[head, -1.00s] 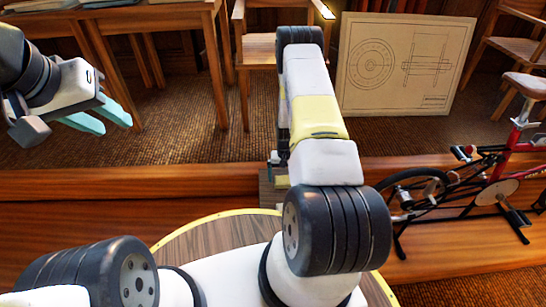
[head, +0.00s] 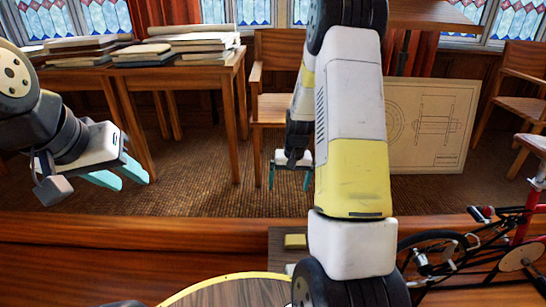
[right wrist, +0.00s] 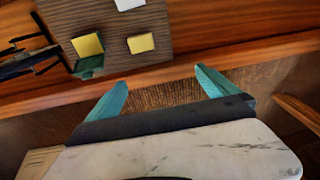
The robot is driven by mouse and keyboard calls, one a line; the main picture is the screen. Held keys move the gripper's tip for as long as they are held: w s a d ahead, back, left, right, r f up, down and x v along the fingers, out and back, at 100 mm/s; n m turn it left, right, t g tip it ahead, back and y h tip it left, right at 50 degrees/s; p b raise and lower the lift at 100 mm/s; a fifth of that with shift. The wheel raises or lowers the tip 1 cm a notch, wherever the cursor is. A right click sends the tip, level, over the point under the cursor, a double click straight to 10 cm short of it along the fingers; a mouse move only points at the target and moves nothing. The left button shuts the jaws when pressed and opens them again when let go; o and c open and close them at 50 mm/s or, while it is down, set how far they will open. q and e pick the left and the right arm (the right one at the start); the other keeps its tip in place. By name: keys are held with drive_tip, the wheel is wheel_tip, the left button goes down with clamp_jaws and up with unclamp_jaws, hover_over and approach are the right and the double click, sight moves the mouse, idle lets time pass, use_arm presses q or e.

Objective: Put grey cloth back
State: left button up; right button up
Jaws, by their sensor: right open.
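I cannot make out a grey cloth in either view. My right gripper (head: 289,188) hangs open and empty beyond the raised step in the head view. In the right wrist view its two teal fingers (right wrist: 161,78) are wide apart with nothing between them. My left gripper (head: 132,183) is at the left of the head view, its teal fingers apart and empty. A small dark wooden surface (head: 285,255) bears a yellow piece (head: 295,241), partly hidden behind my right arm. The right wrist view shows this surface (right wrist: 115,35) beyond the fingertips, with two yellow pieces (right wrist: 140,43).
A wooden desk (head: 180,68) with stacked books stands back left, beside a wooden chair (head: 275,107). A framed drawing (head: 432,125) leans behind my right arm. A round yellow-rimmed top (head: 225,290) is in front.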

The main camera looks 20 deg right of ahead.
drive_tip(key=s+a+r+t, duration=0.1)
drive_tip(key=s+a+r, duration=0.15)
drive_tip(key=r, duration=0.45)
drive_tip(key=s+a+r+n+t+y, duration=0.1)
drive_tip(key=s+a+r, duration=0.1)
drive_tip(key=s+r, duration=0.35)
drive_tip(key=s+a+r+t, duration=0.1)
drive_tip(key=s+a+r, duration=0.1)
drive_tip(key=r, duration=0.7)
drive_tip(key=s+a+r+n, duration=0.1)
drive_tip(key=s+r, duration=0.2)
drive_tip(key=s, duration=0.4)
drive_tip(key=s+a+r+n+t, duration=0.1)
drive_tip(key=s+a+r, duration=0.1)
drive_tip(key=s, duration=0.6)
drive_tip(key=shift+a+r+t+y, duration=0.25)
drive_tip(key=shift+r+t+y, duration=0.05)
drive_tip(key=shift+r, duration=0.45)
